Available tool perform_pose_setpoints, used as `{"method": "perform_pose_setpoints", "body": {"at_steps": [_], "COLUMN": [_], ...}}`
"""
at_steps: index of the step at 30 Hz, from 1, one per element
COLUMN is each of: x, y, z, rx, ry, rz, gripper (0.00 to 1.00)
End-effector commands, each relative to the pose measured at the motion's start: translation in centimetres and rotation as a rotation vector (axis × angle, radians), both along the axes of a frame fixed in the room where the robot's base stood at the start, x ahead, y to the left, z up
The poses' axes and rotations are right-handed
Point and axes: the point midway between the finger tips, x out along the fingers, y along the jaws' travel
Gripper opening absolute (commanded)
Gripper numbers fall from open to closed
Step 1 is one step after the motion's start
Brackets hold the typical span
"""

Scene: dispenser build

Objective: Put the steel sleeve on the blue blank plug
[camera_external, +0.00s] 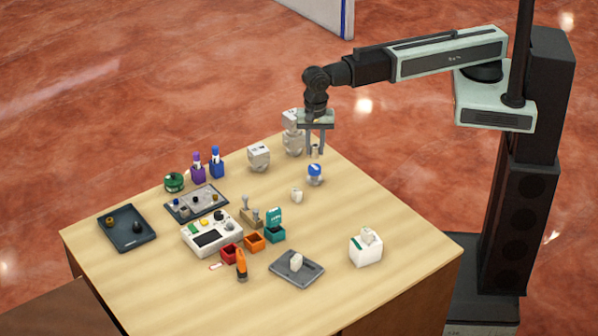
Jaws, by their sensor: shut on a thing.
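My gripper (316,153) points straight down over the back right of the table. It is shut on a small grey-tan piece (315,151), which looks like the steel sleeve; the fingers partly hide it. The piece is just above a round blue and white object (315,170); I cannot tell whether they touch. On a grey tray (216,209) at the left stand several small pieces, among them a dark blue one (175,201) that may be the blue blank plug. It is too small to be sure.
White machines (258,157) stand at the back edge, left of my gripper. A white console (211,233), small coloured bins (254,242) and a dark tray (140,238) fill the middle and left. A white box (366,247) stands at the right. The right rear corner is clear.

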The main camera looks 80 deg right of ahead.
Motion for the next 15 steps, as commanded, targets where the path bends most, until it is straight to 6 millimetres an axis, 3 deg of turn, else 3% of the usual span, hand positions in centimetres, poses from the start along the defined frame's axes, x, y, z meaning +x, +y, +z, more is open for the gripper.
{"method": "perform_pose_setpoints", "body": {"at_steps": [1, 5, 15], "x": [0.0, 0.0, 0.0], "y": [0.0, 0.0, 0.0], "z": [-1.4, -3.7, -3.6], "rx": [0.000, 0.000, 0.000], "ry": [0.000, 0.000, 0.000], "rz": [0.000, 0.000, 0.000], "gripper": [0.00, 0.00, 0.00]}}
